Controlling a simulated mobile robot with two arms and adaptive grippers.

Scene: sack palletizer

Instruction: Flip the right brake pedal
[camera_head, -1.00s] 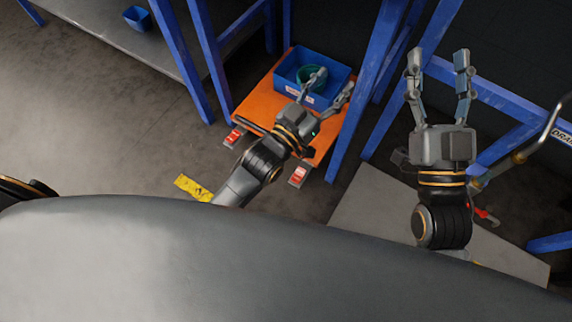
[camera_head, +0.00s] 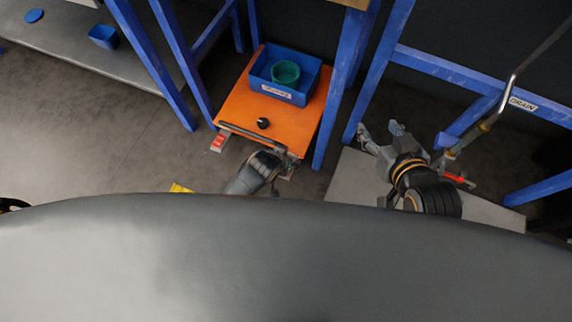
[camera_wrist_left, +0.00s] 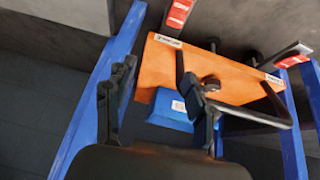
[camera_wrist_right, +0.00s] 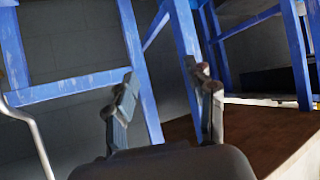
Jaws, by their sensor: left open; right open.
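The orange cart (camera_head: 236,104) stands between blue posts with a black push handle (camera_head: 240,132) at its near end. A red-topped brake pedal (camera_head: 217,143) shows at its near left corner. The right corner is mostly covered by my left gripper (camera_head: 284,161), so the right pedal is hard to make out there. In the left wrist view two red pedals show, one at upper left (camera_wrist_left: 178,15) and one at right (camera_wrist_left: 293,60). My left gripper is open, its fingers (camera_wrist_left: 158,85) near one end of the handle. My right gripper (camera_head: 381,132) is open and empty, right of the cart.
A blue bin (camera_head: 283,94) holding a teal round item (camera_head: 285,73) sits on the cart, beside a black knob (camera_head: 263,123). Blue posts flank the cart. A drain pipe (camera_head: 508,95) and a grey plate (camera_head: 350,180) are at right.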

